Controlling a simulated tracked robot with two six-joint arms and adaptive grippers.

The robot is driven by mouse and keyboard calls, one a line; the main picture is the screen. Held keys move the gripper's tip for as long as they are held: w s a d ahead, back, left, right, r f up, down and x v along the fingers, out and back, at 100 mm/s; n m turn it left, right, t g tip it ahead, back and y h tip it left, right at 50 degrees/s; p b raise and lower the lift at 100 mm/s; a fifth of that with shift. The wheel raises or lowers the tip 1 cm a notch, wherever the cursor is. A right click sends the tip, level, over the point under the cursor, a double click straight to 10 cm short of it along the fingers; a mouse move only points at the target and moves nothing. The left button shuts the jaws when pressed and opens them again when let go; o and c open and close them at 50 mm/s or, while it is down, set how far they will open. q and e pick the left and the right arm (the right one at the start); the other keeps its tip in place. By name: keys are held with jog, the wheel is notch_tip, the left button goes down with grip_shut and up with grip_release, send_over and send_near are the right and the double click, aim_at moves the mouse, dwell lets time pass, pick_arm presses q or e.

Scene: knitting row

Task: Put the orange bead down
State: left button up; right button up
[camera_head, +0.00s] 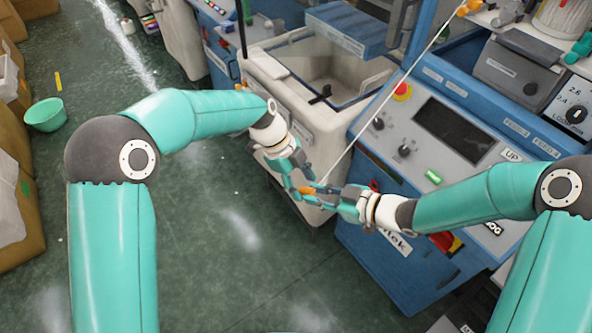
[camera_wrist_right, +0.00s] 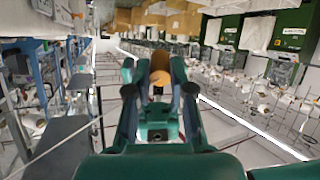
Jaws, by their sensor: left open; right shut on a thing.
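The orange bead (camera_head: 306,190) is small and sits between the fingertips of my right gripper (camera_head: 312,194), which is shut on it. It also shows in the right wrist view (camera_wrist_right: 159,78), between the two teal fingers. My left gripper (camera_head: 299,178) is open, just above and left of the bead, with its fingers close to it. I cannot tell whether the left fingers touch the bead. A thin white line runs from near the bead up to an orange part (camera_head: 465,8) at the top right.
A blue and grey machine (camera_head: 365,240) with a screen (camera_head: 455,133) and knobs stands right of the grippers. A pale sink-like basin (camera_head: 335,80) is behind them. A green bowl (camera_head: 45,114) sits on the floor at left. The green floor (camera_head: 230,240) below is clear.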

pick_arm(q)
jog(key=shift+d+f, duration=0.15)
jog(key=shift+f, duration=0.25)
jog(key=shift+c, duration=0.2)
grip_shut()
pick_arm(e)
jog(key=shift+s, duration=0.1)
pick_arm(q)
jog(key=shift+r, duration=0.1)
pick_arm(e)
jog(key=o, duration=0.8)
jog(key=shift+a, duration=0.1)
